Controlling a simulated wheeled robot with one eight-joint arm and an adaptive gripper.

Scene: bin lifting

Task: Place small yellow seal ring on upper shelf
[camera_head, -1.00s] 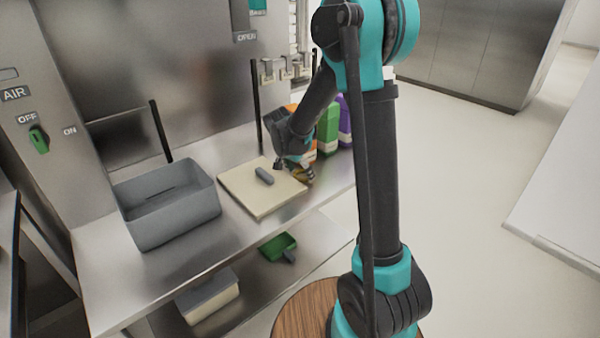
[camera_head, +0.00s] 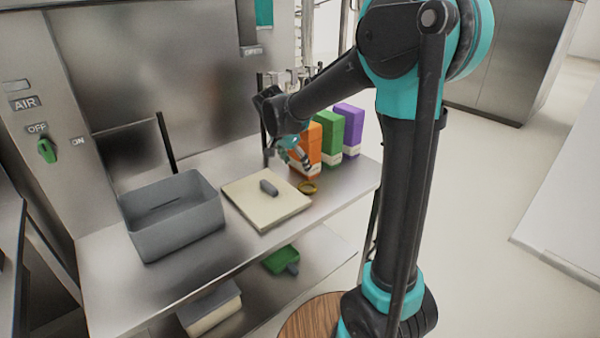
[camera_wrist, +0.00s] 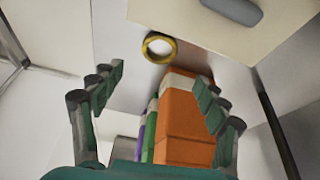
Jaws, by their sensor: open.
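The small yellow seal ring (camera_head: 308,191) lies flat on the upper steel shelf (camera_head: 335,187), just right of the cream board's right corner. It also shows in the wrist view (camera_wrist: 172,48), beyond the fingertips and apart from them. My gripper (camera_head: 301,158) is above and behind the ring in the head view, in front of the orange box. In the wrist view my gripper (camera_wrist: 160,80) has its fingers spread wide with nothing held between them.
A cream board (camera_head: 262,212) bears a grey piece (camera_head: 268,187). A grey bin (camera_head: 160,240) stands left of it. Orange (camera_head: 308,146), green (camera_head: 332,134) and purple (camera_head: 351,128) boxes stand close behind my gripper. A green scoop (camera_head: 280,260) and a grey-cream block (camera_head: 211,309) lie on the lower shelf.

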